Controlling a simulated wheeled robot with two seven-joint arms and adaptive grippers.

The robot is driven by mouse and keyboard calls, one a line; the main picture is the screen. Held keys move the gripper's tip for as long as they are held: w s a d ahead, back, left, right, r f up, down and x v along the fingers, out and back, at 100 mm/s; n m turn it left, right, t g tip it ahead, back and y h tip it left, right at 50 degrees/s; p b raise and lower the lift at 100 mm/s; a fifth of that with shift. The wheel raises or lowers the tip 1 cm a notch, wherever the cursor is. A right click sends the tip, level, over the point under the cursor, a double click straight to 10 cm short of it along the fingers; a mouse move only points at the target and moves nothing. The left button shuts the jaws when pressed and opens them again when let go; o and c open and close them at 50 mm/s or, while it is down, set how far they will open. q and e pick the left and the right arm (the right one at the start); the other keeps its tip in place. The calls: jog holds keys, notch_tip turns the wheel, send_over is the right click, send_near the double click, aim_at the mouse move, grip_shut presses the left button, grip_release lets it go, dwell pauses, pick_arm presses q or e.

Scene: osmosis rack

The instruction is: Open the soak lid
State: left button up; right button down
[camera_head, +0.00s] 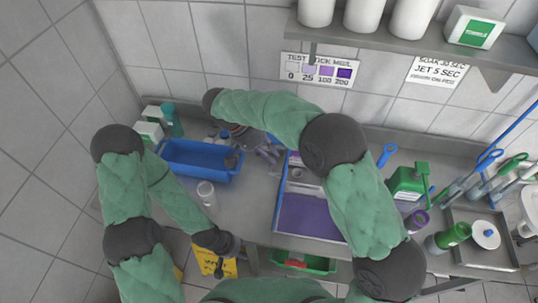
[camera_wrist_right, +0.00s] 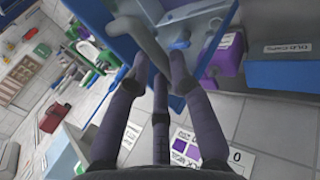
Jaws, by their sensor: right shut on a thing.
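The soak basin (camera_head: 310,215) holds purple liquid and stands right of the middle of the counter in the head view. In the right wrist view, a grey curved handle (camera_wrist_right: 147,42) runs along a blue panel (camera_wrist_right: 122,22), which seems to be the soak lid. My right gripper (camera_head: 268,150) is at the basin's upper left; in the wrist view its fingers (camera_wrist_right: 158,75) are closed around the lower part of the handle. The lid's full outline is hard to make out in the head view. My left gripper (camera_head: 219,266) hangs low at the counter's front edge; its fingers are too small to read.
A blue bin (camera_head: 197,163) stands left of the basin, with a clear cup (camera_head: 206,193) in front. A green jug (camera_head: 408,184), brushes and a metal tray (camera_head: 470,245) are at the right. A yellow sign (camera_head: 228,268) is below the left gripper. A shelf (camera_head: 400,45) overhangs the back.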

jog(key=shift+s+a+f, duration=0.1)
jog(key=shift+a+f, duration=0.05)
jog(key=shift+f, duration=0.3)
jog(key=shift+s+a+f, duration=0.1)
jog(key=shift+a+f, duration=0.05)
jog(key=shift+f, duration=0.3)
jog(key=c, duration=1.1)
grip_release()
jog(key=v, duration=1.2)
jog(key=shift+w, duration=0.4)
